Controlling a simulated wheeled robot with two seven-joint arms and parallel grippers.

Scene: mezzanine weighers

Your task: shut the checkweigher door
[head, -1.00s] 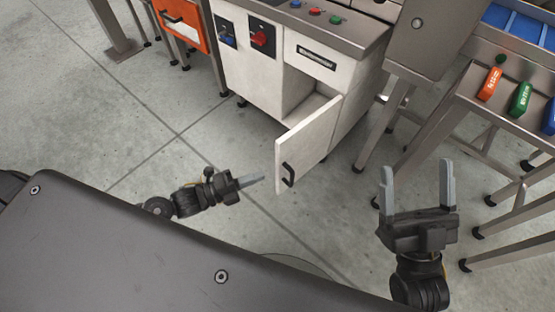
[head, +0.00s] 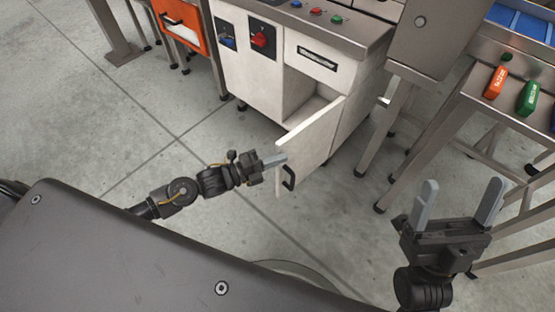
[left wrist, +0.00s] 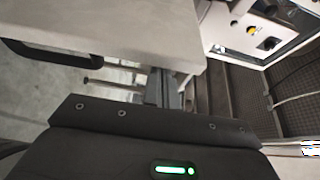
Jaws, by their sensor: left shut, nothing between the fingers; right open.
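The checkweigher door (head: 315,140) is a white panel with a black handle (head: 288,177). It stands open, swung out from the front of the white checkweigher cabinet (head: 245,78), with the open compartment (head: 304,98) showing behind it. My left gripper (head: 280,159) is shut and empty. Its fingertips overlap the door's free edge just above the handle; I cannot tell whether they touch. In the left wrist view the door (left wrist: 110,25) fills the upper left, its handle (left wrist: 50,50) below it, and the fingers (left wrist: 165,90) are near its edge. My right gripper (head: 460,205) is open and empty, away from the door.
An orange-fronted unit (head: 181,22) stands left of the cabinet. At right a metal bench (head: 490,75) carries an orange item (head: 495,82) and a green item (head: 527,97); its legs stand beyond my right gripper. The grey floor (head: 120,110) left of the door is clear.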

